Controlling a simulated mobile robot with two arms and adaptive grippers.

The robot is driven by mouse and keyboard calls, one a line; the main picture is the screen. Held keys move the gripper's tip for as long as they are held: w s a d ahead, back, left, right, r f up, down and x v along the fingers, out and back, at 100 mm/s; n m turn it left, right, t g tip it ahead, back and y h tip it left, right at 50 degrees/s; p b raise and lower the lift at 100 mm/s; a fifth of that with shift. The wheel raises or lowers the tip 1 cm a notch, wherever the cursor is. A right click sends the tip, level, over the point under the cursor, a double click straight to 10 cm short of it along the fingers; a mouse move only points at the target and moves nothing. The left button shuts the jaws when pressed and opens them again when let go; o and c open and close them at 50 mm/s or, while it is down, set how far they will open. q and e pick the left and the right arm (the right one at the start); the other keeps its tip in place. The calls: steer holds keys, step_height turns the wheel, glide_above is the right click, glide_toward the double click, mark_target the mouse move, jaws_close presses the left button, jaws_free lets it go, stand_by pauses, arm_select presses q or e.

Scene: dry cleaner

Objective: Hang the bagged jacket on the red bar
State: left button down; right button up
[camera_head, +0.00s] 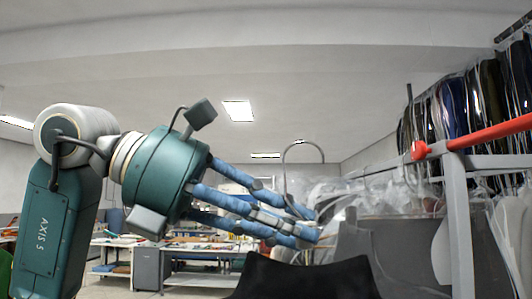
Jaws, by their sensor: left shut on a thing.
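My left gripper (311,226) comes in from the left, its blue fingers closed at the neck of a hanger. The hanger's grey hook (303,145) stands up above the fingers, its open end curving down to the right. Clear, crinkled plastic shows around and behind the fingertips. How much of it belongs to the bagged jacket I cannot tell. The red bar (490,134) is at the right, its rounded end pointing left. The hook is apart from the bar, well to its left and at about the same height in the picture. My right gripper is out of view.
A grey rack post (459,225) stands under the red bar. Bagged garments (470,100) hang behind it at upper right. More plastic-covered clothes fill the lower right. Worktables (205,252) stand far back at lower left. A black shape (305,280) at bottom centre is unclear.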

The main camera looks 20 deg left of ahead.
arm_select(q)
steer(key=s+r+t, duration=0.1)
steer(key=s+r, duration=0.3)
steer(key=r, duration=0.2)
steer(key=w+d+p, duration=0.1)
steer(key=w+d, duration=0.2)
steer(key=d, duration=0.7)
steer(key=w+d+n+p, duration=0.1)
steer(key=w+d, duration=0.3)
steer(key=d, duration=0.6)
steer(key=shift+r+y+p, duration=0.3)
steer(key=shift+y+p, duration=0.05)
steer(key=shift+y, duration=0.05)
stand_by(1.2)
steer(key=shift+s, duration=0.1)
steer(key=shift+d, duration=0.15)
steer(key=shift+w+d, duration=0.3)
steer(key=shift+d, duration=0.35)
steer(key=shift+d, duration=0.1)
stand_by(0.3)
